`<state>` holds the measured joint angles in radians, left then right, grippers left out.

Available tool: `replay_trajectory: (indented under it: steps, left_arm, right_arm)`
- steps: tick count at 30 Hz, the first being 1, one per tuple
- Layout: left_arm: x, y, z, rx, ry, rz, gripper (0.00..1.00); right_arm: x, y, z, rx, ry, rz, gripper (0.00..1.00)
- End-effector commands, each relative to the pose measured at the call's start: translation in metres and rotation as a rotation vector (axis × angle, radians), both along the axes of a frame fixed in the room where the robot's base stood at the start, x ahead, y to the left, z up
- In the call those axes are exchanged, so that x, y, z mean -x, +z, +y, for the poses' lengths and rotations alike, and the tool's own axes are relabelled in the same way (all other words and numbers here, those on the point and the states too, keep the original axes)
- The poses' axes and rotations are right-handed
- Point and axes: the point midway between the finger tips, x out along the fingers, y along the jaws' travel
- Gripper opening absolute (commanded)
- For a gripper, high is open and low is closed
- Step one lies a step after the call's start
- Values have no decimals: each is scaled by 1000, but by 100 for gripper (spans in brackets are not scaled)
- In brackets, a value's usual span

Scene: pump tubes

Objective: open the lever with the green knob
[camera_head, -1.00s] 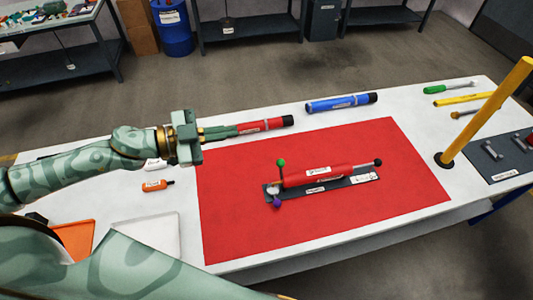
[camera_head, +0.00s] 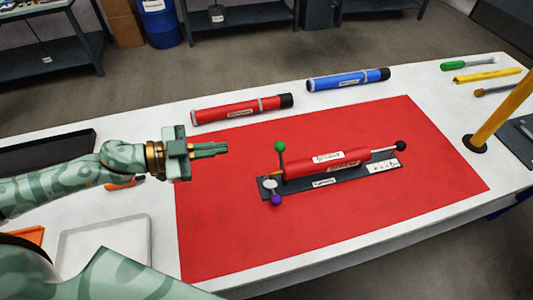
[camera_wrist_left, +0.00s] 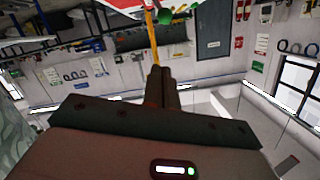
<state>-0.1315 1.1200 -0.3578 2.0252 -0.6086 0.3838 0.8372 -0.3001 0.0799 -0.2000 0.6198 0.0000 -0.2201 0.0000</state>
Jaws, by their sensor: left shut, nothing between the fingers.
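The pump (camera_head: 324,168) has a red tube body on a dark base plate and lies on the red mat (camera_head: 220,240). A lever with a green knob (camera_head: 280,146) stands upright at its left end. A purple knob (camera_head: 275,199) is below it and a black knob (camera_head: 400,146) is at the rod's right end. My left gripper (camera_head: 225,149) is shut and empty, pointing right, left of the green knob and apart from it. In the left wrist view its fingers (camera_wrist_left: 161,82) are together, and a green blob beyond them may be the knob. My right gripper is not in view.
A loose red tube (camera_head: 240,108) and a blue tube (camera_head: 348,79) lie behind the mat. A yellow post (camera_head: 500,102) stands at the right. A white tray (camera_head: 105,247) and a black tray (camera_head: 48,155) are at the left. The mat's front is clear.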

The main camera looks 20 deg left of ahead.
Motion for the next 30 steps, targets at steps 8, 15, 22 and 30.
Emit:
replay_trajectory:
  steps: [8, 15, 22, 30]
  left_arm:
    - [-15, -4, -18, 1, 0, -6, 0]
    - [-45, -11, -57, 2, 0, -8, 0]
    - [-69, -35, -83, 1, 1, 0, 0]
    - [-82, -51, -89, -1, 0, -1, 0]
  right_arm:
    - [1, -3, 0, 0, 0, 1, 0]
    - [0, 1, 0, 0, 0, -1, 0]
    - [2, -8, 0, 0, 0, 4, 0]
    - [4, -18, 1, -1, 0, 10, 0]
